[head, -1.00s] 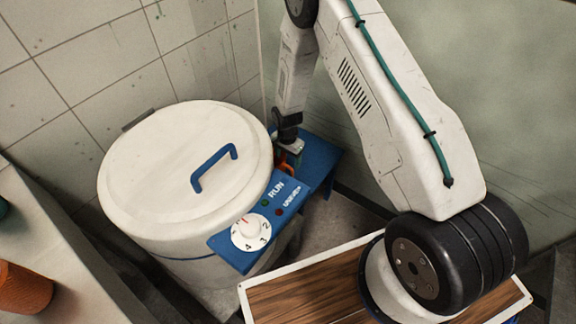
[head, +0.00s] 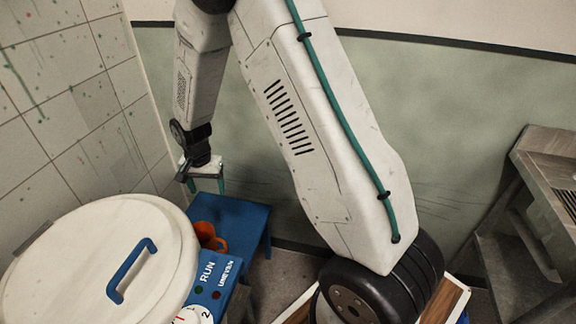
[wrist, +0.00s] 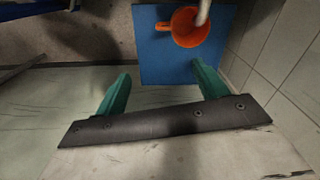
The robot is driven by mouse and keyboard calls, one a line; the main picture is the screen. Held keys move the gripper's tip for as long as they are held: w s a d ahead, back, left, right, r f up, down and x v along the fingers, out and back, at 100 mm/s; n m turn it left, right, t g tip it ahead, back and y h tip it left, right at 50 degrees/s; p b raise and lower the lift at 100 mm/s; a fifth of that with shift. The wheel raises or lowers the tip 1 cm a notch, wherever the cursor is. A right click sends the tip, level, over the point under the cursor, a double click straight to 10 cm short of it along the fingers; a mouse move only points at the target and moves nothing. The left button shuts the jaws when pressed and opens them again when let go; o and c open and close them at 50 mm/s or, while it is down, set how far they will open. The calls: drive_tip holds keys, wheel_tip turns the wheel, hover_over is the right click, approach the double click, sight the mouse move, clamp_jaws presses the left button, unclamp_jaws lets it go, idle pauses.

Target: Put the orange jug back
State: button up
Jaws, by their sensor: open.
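The orange jug (head: 208,236) stands on a blue shelf (head: 246,222) beside the white lidded drum in the head view. In the wrist view the jug (wrist: 186,28) sits near the top of the frame on the blue shelf (wrist: 160,68), with a pale rod-like thing crossing its rim. My gripper (head: 203,182) is above the shelf and the jug in the head view. Its two green fingers (wrist: 160,82) are spread in the wrist view, with nothing between them. The jug is apart from the fingers.
The white drum (head: 95,255) has a blue lid handle (head: 131,270) and a blue control panel (head: 215,275) near the jug. Tiled wall stands close beside the shelf. A wooden-topped surface (head: 440,300) is at lower right, and a grey metal stand (head: 535,215) at far right.

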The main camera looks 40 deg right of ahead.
drive_tip(key=s+d+r+n, duration=0.1)
drive_tip(key=s+r+n, duration=0.1)
drive_tip(key=s+r, duration=0.75)
drive_tip(key=s+r+n, duration=0.2)
drive_tip(key=s+r, duration=0.4)
drive_tip(key=r, duration=0.7)
drive_tip(key=s+r+n, duration=0.2)
drive_tip(key=s+r, duration=0.1)
drive_tip(key=s, duration=0.6)
drive_tip(key=s+d+r+n, duration=0.1)
drive_tip(key=s+r+n, duration=0.1)
drive_tip(key=s, duration=0.8)
drive_tip(key=shift+r+n+t, duration=0.4)
